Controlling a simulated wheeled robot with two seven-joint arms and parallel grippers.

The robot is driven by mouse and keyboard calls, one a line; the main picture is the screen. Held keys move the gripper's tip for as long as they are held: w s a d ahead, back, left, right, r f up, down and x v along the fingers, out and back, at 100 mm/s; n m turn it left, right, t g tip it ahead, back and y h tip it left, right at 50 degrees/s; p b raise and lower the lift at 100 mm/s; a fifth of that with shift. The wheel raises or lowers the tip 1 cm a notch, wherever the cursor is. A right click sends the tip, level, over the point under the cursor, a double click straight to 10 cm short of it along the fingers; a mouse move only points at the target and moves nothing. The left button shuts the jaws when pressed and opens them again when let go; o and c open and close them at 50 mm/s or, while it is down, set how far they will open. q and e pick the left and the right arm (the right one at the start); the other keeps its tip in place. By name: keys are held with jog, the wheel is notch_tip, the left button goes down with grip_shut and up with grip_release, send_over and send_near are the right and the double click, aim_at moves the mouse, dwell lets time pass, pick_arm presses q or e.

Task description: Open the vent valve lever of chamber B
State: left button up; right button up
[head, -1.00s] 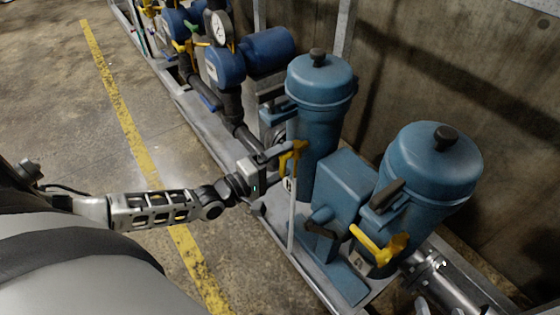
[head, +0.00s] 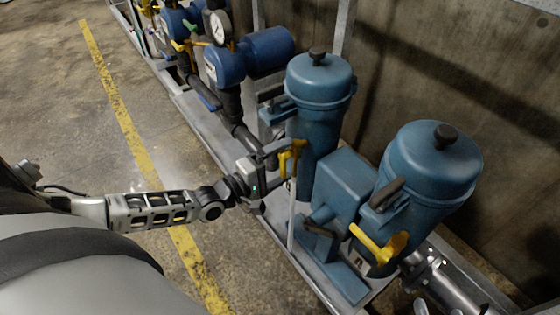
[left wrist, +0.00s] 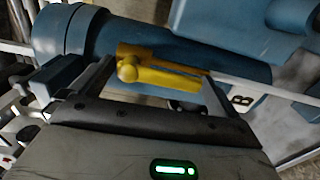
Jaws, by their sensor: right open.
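A yellow vent valve lever (head: 287,158) sits at the front of the left blue canister (head: 318,105). In the left wrist view the yellow lever (left wrist: 160,72) lies between my fingers, beside a plate marked B (left wrist: 240,102). My left gripper (head: 282,160) is at this lever with its fingers spread to either side; the wrist view shows them wide apart (left wrist: 158,78). Firm contact cannot be told. My right gripper (head: 434,307) barely shows at the bottom edge, with fingertips apart and most of it cut off.
A second yellow lever (head: 378,243) is on the right blue canister (head: 432,170). A blue box (head: 345,185) stands between the canisters. A thin pale post (head: 292,220) rises close to my left gripper. Blue pumps and a gauge (head: 219,27) stand further back. The floor left is open.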

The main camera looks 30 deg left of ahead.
jog(key=shift+w+r, duration=0.1)
jog(key=shift+w, duration=0.05)
pick_arm(q)
jog(key=p+v, duration=0.1)
jog(key=v, duration=1.5)
jog(key=shift+p, duration=0.35)
pick_arm(e)
jog(key=shift+r, duration=0.1)
jog(key=shift+d+r, duration=0.1)
jog(key=shift+r, duration=0.05)
pick_arm(q)
jog(key=shift+s+d, duration=0.1)
